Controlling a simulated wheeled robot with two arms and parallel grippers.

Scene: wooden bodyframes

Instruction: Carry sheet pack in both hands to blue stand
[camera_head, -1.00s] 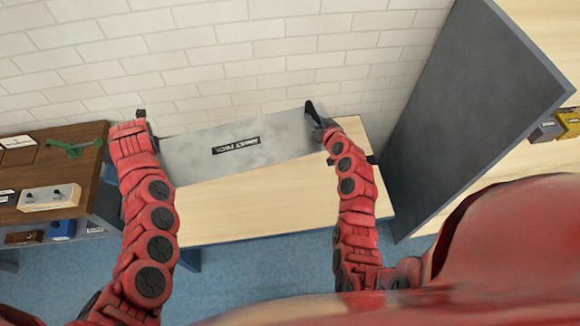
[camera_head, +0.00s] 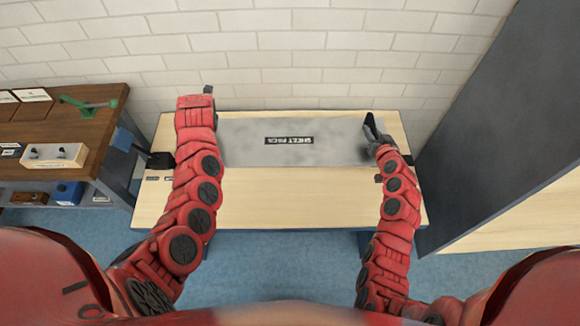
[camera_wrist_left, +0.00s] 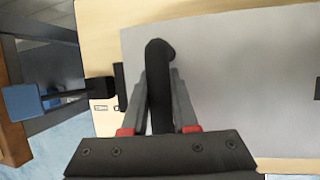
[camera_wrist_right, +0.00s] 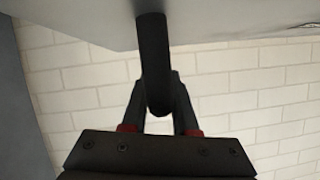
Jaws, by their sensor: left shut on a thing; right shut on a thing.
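The sheet pack (camera_head: 325,152) is a flat grey panel with a black label, held level between my two arms in the head view. It shows over a pale wooden tabletop (camera_head: 290,205); I cannot tell whether it touches it. My left gripper (camera_wrist_left: 160,95) is shut on the pack's dark handle at its left end. My right gripper (camera_head: 372,130) is shut on the dark handle at the right end, which also shows in the right wrist view (camera_wrist_right: 152,65). The left gripper's fingertips are hidden by its arm in the head view. No clearly blue stand top shows.
A dark brown workbench (camera_head: 60,128) with a green tool (camera_head: 92,105) and a pale box (camera_head: 55,155) stands at the left. A tall dark grey panel (camera_head: 500,120) rises at the right. A white brick wall (camera_head: 290,60) is behind; blue floor lies in front.

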